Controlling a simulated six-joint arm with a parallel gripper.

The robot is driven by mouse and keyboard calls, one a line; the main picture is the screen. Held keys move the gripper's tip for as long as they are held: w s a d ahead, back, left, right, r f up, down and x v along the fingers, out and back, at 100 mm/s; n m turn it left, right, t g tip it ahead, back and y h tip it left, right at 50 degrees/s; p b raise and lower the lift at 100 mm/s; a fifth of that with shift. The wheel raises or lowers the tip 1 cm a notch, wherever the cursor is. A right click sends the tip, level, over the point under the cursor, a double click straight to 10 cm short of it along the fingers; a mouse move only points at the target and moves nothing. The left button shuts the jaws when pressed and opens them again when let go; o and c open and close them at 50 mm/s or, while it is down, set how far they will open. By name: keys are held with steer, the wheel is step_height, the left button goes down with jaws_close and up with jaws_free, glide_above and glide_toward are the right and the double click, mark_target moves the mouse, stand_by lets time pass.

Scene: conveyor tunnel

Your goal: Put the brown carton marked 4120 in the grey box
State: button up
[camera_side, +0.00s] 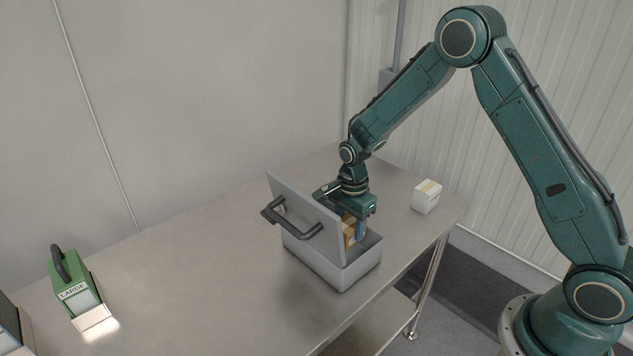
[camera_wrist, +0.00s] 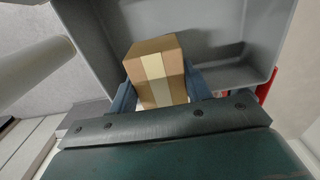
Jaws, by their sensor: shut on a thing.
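The grey box (camera_side: 330,271) stands on the metal table with its lid raised; a dark handle sits on the lid (camera_side: 305,220). My gripper (camera_side: 355,232) reaches down into the open box behind the lid. Its blue fingers are shut on a brown carton (camera_wrist: 155,68) with a pale tape strip, seen in the wrist view. The carton (camera_side: 348,232) shows only partly in the side view, at the box opening. No 4120 mark can be read on it. The box's grey inside wall (camera_wrist: 235,35) shows around the carton. I cannot tell whether the carton touches the box floor.
A small white carton (camera_side: 426,196) stands on the table right of the box. A green case marked LARGE (camera_side: 74,283) stands at the far left, with a dark object (camera_side: 12,325) at the edge. The table (camera_side: 190,270) between the case and box is clear.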

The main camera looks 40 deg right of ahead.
mark_target(350, 222)
steer(key=shift+f, duration=2)
steer(key=shift+f, duration=0.15)
steer(key=o, duration=1.4)
step_height(350, 222, up, 12)
steer(key=shift+f, duration=0.1)
steer(key=shift+r, duration=0.25)
